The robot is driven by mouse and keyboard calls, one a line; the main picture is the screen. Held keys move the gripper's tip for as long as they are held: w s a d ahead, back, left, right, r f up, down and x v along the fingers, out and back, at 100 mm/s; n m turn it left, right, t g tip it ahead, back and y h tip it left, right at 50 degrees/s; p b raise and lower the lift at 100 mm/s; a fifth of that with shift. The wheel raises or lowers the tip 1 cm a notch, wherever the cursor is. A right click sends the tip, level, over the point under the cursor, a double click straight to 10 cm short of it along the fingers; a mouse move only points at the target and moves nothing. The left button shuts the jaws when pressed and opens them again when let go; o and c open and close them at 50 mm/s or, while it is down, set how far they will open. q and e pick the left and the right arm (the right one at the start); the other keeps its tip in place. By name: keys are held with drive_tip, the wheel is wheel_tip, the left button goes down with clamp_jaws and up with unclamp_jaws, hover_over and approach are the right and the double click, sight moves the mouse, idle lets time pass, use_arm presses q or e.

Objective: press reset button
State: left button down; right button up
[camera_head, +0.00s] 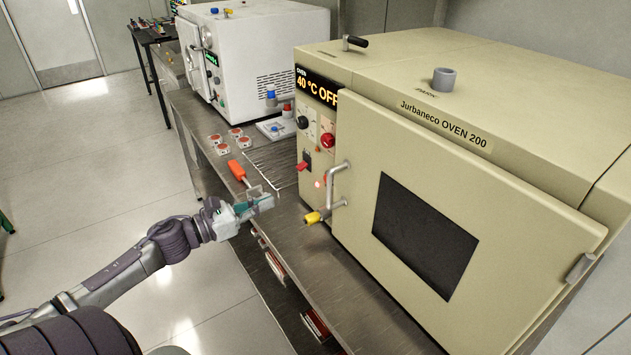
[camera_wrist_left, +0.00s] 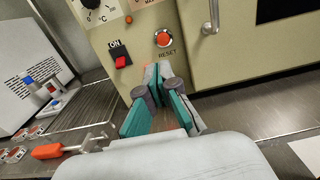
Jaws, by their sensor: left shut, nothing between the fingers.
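The reset button (camera_wrist_left: 162,39) is a round orange-red button in a pale ring, with the word RESET below it. It sits on the beige oven's front panel in the left wrist view. In the head view a small reddish glow (camera_head: 319,183) shows low on that panel, left of the door handle. My left gripper (camera_head: 266,201) is in front of the panel, apart from it in the head view. In the left wrist view its shut, empty fingers (camera_wrist_left: 152,78) point at the panel, with the tips below the button. My right gripper is not in view.
A red ON switch (camera_wrist_left: 123,61) is left of the button. The oven's door handle (camera_head: 335,187) juts out to the right, with a yellow-ended lever (camera_head: 318,216) below. An orange-handled tool (camera_head: 237,171) lies on the metal bench (camera_head: 205,118). A white machine (camera_head: 262,50) stands farther back.

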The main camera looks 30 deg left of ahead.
sight(324, 179)
use_arm(q)
drive_tip(key=shift+w, duration=0.1)
drive_tip(key=p+x, duration=0.3)
drive_tip(key=x, duration=0.9)
drive_tip(key=shift+w+r, duration=0.1)
drive_tip(key=shift+w, duration=0.2)
drive_tip(key=shift+w+d, duration=0.25)
drive_tip(key=shift+w, duration=0.3)
drive_tip(key=shift+f, duration=0.2)
